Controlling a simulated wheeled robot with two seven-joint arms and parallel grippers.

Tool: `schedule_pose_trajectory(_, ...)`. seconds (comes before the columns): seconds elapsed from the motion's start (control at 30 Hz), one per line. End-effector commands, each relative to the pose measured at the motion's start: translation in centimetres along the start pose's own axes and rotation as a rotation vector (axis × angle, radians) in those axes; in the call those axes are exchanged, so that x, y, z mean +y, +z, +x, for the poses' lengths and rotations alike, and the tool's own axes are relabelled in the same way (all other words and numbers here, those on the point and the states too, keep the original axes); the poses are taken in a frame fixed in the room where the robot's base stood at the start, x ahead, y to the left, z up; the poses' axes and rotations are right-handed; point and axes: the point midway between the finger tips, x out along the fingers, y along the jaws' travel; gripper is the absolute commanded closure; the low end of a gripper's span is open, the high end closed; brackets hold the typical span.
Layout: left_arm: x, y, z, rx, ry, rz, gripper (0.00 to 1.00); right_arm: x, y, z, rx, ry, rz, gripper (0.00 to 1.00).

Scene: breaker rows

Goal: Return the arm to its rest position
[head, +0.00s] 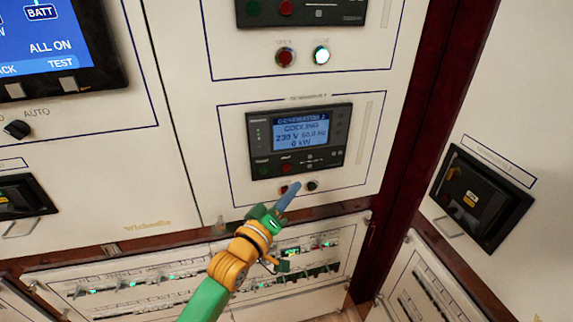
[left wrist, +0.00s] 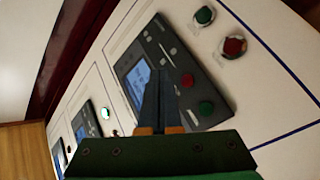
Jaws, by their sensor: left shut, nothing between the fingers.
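My left gripper (head: 289,195) is in front of the lower edge of the generator 2 panel in the head view. Its blue-grey fingers are shut with nothing between them. They also show in the left wrist view (left wrist: 157,100), in front of a dark controller (left wrist: 150,75). In the head view the generator 2 controller (head: 300,140) has a lit screen reading COOLING, 230 V, 0 kW. A red button (head: 295,187) and a dark green button (head: 312,185) sit just below it, beside the fingertips. I cannot tell whether the fingertips touch the panel. My right gripper is not in view.
Another panel above has a red button (head: 285,56) and a lit green button (head: 321,55). A large blue screen (head: 45,40) is at upper left. Breaker rows (head: 130,285) run below my arm. A black breaker (head: 480,195) is on the right wall, past a dark red post (head: 425,120).

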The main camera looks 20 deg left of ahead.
Motion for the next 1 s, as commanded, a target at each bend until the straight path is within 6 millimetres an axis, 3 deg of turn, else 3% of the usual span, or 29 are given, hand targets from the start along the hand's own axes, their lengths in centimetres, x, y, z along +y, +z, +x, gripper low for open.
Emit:
schedule_pose_trajectory(0.67, -0.6, 0.4, 0.0, -0.008, -0.013, 0.006, 1.00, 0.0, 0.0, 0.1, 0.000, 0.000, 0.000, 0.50)
schedule_pose_trajectory(0.77, -4.7, 3.4, -0.5, -0.070, -0.111, 0.057, 1.00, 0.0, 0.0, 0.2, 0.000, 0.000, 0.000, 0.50)
schedule_pose_trajectory(0.83, -9.9, 7.4, -2.0, -0.164, -0.231, 0.133, 1.00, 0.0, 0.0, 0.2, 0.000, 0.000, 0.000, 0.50)
schedule_pose_trajectory(0.9, -15.4, 12.0, -5.0, -0.287, -0.353, 0.221, 1.00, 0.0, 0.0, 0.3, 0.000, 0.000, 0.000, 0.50)
schedule_pose_trajectory(0.97, -19.4, 15.8, -8.3, -0.404, -0.442, 0.297, 1.00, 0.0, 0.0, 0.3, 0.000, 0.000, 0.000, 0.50)
schedule_pose_trajectory(1.0, -21.9, 18.3, -10.9, -0.487, -0.494, 0.343, 1.00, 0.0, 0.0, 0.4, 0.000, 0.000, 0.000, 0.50)
